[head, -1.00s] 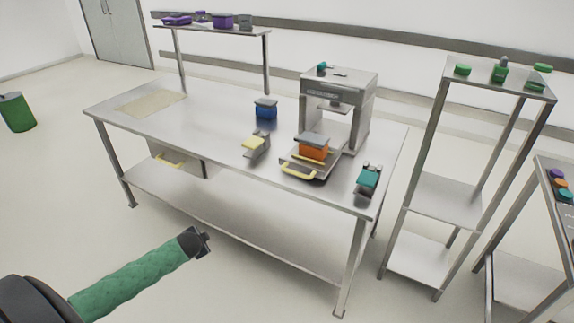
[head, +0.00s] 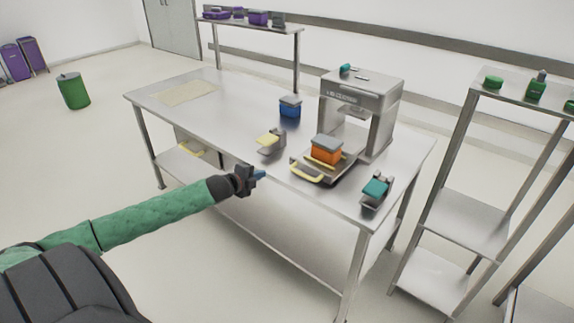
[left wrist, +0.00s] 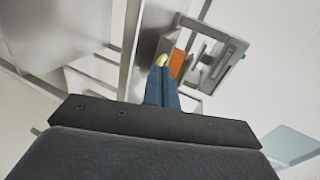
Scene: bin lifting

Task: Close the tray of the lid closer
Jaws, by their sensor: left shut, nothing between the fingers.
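The lid closer (head: 362,98) is a grey metal machine at the right end of the steel table. Its tray (head: 325,168) sticks out toward the table's front edge, with a yellow handle (head: 307,174) on its front. An orange bin (head: 326,150) with a grey lid on top sits on the tray. My left gripper (head: 258,174) is shut and empty, in front of the table edge, to the left of the handle and apart from it. In the left wrist view the blue fingertips (left wrist: 162,85) are together, with the yellow handle (left wrist: 163,58) and orange bin (left wrist: 177,63) beyond. My right gripper is not in view.
On the steel table (head: 230,100) stand a blue bin (head: 290,107), a yellow-topped device (head: 270,142) left of the tray and a teal-topped device (head: 376,190) right of it. A shelf rack (head: 465,215) stands at the right. The floor before the table is clear.

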